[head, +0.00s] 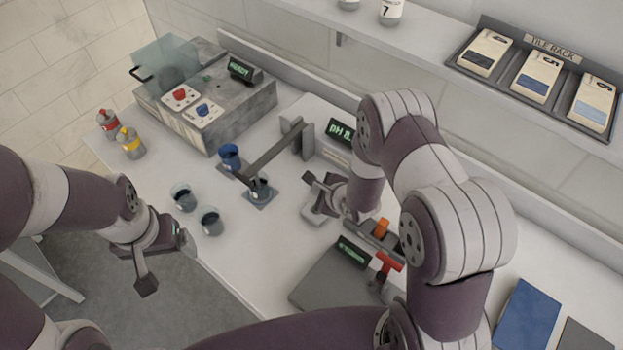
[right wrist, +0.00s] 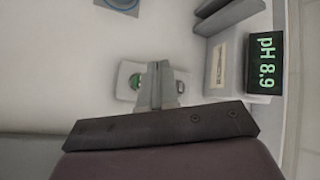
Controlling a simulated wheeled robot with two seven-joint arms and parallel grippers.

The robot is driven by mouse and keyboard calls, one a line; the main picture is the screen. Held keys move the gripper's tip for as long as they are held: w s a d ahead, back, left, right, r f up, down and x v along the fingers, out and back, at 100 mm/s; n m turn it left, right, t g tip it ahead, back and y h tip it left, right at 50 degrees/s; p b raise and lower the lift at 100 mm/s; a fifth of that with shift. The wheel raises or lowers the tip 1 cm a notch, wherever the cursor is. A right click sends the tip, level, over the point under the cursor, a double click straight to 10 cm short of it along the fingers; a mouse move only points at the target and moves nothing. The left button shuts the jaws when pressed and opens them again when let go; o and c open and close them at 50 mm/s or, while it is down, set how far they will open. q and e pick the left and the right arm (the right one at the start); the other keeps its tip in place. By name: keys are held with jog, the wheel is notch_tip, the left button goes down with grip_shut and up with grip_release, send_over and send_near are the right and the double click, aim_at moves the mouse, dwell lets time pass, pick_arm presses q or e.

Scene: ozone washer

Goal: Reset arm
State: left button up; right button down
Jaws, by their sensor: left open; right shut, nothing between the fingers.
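My left gripper (head: 166,264) hangs at the front left edge of the white bench, over the grey floor. It is open and empty. My right gripper (head: 317,192) is above the middle of the bench, right of the cup under the grey probe arm. It is shut with nothing in it. In the right wrist view its closed fingers (right wrist: 156,85) are in front of a small pale block with a green button (right wrist: 135,81). I cannot tell whether they touch it. My right forearm hides part of the bench behind it.
A pH meter (head: 341,132) with a probe arm (head: 272,153) stands at the back. Dark cups (head: 184,197) stand left of it. A grey washer (head: 205,108) and two bottles (head: 130,142) are further left. A scale (head: 325,280) and blue mat (head: 527,315) lie right.

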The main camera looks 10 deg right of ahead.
jog(key=shift+w+d, duration=0.1)
jog(key=s+d+r+n+g+h+b, duration=0.1)
jog(key=s+d+r+n+g+b, duration=0.1)
jog(key=s+n, duration=0.7)
jog(key=s+d+r+n+g+h+b, duration=0.2)
jog(key=s+r+n+g+b, duration=0.3)
jog(key=n, duration=0.9)
jog(key=s+r+b, duration=0.1)
jog(key=s+b, duration=0.2)
jog(key=s, duration=0.1)
jog(key=shift+s, duration=0.15)
jog(key=shift+a, duration=0.1)
